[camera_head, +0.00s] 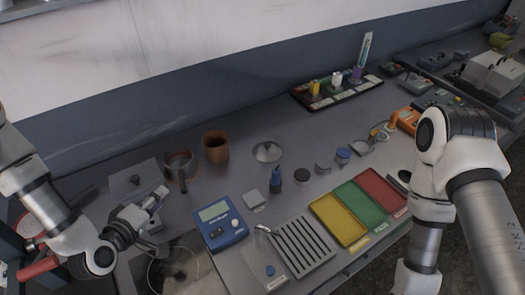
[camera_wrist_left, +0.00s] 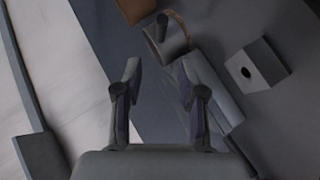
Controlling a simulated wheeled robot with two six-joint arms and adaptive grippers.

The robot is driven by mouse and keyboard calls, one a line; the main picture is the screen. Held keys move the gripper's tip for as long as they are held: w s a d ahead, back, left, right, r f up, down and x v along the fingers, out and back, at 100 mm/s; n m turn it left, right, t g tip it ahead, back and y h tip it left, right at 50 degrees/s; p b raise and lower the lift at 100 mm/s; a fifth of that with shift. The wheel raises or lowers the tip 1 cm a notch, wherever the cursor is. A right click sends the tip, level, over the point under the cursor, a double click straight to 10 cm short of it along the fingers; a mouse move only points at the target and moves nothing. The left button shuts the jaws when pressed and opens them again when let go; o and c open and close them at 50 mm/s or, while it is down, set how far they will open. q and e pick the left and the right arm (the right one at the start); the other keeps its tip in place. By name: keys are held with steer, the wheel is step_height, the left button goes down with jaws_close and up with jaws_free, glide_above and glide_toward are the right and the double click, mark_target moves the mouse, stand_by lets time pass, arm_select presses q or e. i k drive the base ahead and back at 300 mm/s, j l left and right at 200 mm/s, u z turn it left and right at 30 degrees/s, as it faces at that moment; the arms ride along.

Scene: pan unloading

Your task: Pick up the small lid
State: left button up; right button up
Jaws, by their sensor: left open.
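A small round silver lid (camera_head: 267,151) with a knob lies flat on the grey table, right of the brown cup. A larger round glass-like lid or pan (camera_head: 172,270) lies at the front left. My left gripper (camera_head: 158,196) is open and empty, left of and well apart from the small lid. Its two spread fingers show in the left wrist view (camera_wrist_left: 158,82), with nothing between them. I cannot make out the small lid in the wrist view. My right arm comes in at the right, but its gripper is not in view.
A metal pot (camera_head: 180,165) and brown cup (camera_head: 216,147) stand near the left gripper. A blue scale (camera_head: 220,223), a dark-blue bottle (camera_head: 275,180) and yellow, green and red trays (camera_head: 340,220) stand in front. The table behind the small lid is clear.

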mark_target(264, 152)
steer(key=i+l, duration=0.2)
steer(key=l, duration=0.2)
steer(key=i+l, duration=0.15)
steer(key=l, duration=0.25)
steer(key=i+l, duration=0.2)
steer(key=l, duration=0.2)
